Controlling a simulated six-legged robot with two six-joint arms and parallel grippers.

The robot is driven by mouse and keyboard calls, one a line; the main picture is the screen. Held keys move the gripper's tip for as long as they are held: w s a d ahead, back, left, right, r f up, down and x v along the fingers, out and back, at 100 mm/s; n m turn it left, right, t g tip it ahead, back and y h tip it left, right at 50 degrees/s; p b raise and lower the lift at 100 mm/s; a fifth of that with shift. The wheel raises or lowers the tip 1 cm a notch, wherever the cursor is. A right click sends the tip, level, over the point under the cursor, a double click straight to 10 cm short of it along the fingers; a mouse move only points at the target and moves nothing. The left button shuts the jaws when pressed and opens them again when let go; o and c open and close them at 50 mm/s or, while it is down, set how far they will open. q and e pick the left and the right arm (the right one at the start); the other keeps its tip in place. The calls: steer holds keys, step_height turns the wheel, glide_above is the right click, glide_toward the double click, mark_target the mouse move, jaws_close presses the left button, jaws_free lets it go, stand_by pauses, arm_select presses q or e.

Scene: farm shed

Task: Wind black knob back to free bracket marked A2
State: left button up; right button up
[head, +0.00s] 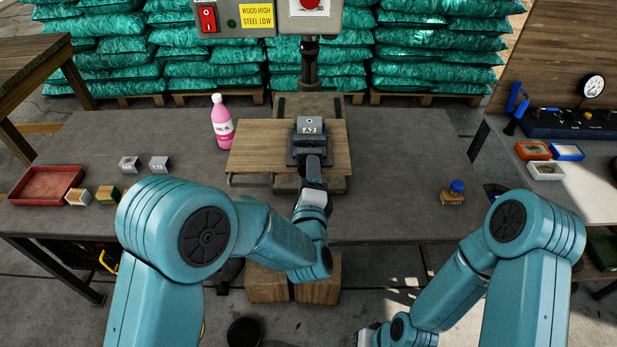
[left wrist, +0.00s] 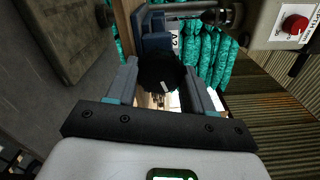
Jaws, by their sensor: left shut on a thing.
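The black knob (left wrist: 160,72) is round and dark and sits between my left fingertips, in front of the bracket. My left gripper (left wrist: 165,85) is shut on the knob; it also shows in the head view (head: 313,172), reaching in from the near side. The knob is hidden in the head view. My right arm is low at the right; its fingers are not visible.
The wooden board (head: 250,150) lies under the machine head with its red button (head: 310,4). A pink bottle (head: 222,122) stands left of the bracket. A red tray (head: 45,186) and small blocks lie far left. A brush (head: 453,194) lies right; the bench between is clear.

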arm_select(q)
steer(key=n+b, duration=2.2)
steer(key=n, duration=0.5)
steer(key=o, duration=1.2)
